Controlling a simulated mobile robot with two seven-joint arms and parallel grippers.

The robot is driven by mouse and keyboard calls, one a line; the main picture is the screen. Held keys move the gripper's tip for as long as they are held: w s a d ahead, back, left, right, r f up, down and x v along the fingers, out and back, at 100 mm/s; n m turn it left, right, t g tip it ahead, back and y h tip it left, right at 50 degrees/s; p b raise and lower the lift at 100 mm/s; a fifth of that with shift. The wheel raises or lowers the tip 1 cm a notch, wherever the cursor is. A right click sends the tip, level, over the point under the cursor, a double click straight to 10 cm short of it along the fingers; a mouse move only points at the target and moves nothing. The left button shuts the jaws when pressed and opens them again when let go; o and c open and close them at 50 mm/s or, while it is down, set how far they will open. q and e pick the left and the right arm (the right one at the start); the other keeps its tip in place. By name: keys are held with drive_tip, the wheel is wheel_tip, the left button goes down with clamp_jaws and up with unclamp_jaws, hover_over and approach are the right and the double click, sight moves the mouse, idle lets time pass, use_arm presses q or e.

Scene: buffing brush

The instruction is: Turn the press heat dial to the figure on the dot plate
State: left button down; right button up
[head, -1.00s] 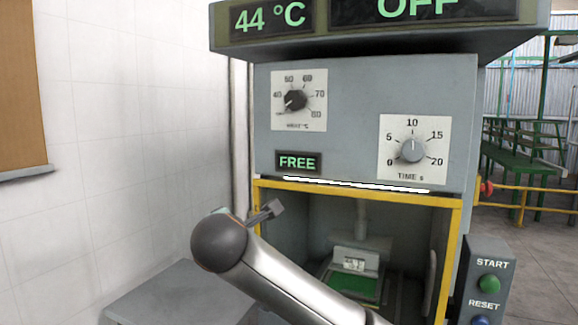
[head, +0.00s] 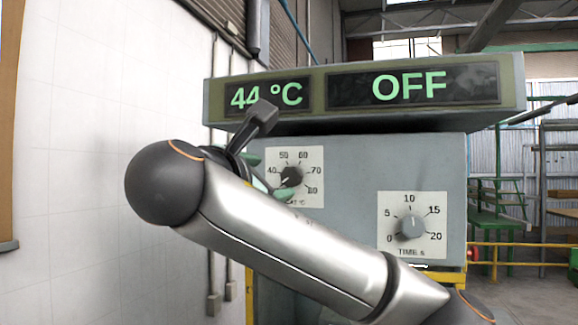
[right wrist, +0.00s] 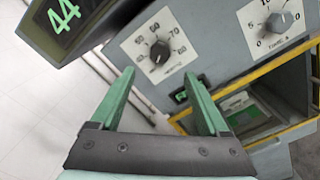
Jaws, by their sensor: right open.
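The heat dial (head: 291,177) is a dark knob on a white scale plate marked from about 40 to 80, on the grey press front. Its pointer seems to point to the lower left, near the 40 end. It also shows in the right wrist view (right wrist: 160,52). My right gripper (head: 265,175) is open, its green fingers short of the dial. In the right wrist view my right gripper (right wrist: 159,76) has its fingers spread wide, the dial beyond and between them, nothing held. A pale plate (right wrist: 235,101) sits in the press bay; its figure is unreadable. My left gripper is out of view.
The heat display (head: 266,97) reads 44 °C and the one beside it (head: 414,88) reads OFF, on an overhanging box above the dials. The time dial (head: 411,227) is to the lower right. A yellow frame (right wrist: 250,80) edges the bay.

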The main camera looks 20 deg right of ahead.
sight(290, 177)
drive_tip(key=p+x, duration=0.8)
drive_tip(key=x, duration=0.2)
drive_tip(key=shift+w+d, duration=0.45)
drive_tip(key=shift+w, duration=0.1)
drive_tip(key=shift+c, duration=0.2)
drive_tip(key=shift+f, duration=0.1)
clamp_jaws()
